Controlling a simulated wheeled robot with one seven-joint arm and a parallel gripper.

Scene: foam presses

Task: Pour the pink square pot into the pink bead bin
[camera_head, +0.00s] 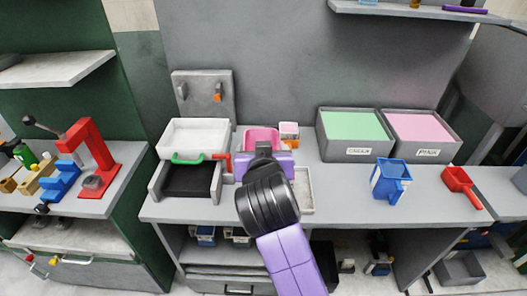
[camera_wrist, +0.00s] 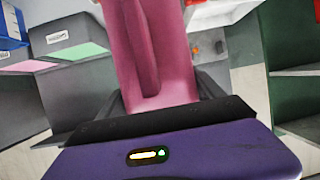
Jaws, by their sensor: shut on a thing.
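The pink square pot (camera_head: 262,137) is at my gripper, over the middle of the bench, left of the bins. In the wrist view the pink pot (camera_wrist: 180,60) fills the space between the dark fingers, and my gripper (camera_wrist: 160,100) is shut on it. In the head view my arm hides the fingers and the lower part of the pot. The pink bead bin (camera_head: 425,130) is a grey box with pink contents and a white label, at the right back of the bench. The pot's contents cannot be seen.
A grey bin with green contents (camera_head: 353,128) stands directly left of the pink one. A small pink-and-white pot (camera_head: 289,131) and a white tray (camera_head: 196,133) are nearby. A shelf (camera_head: 410,9) hangs above.

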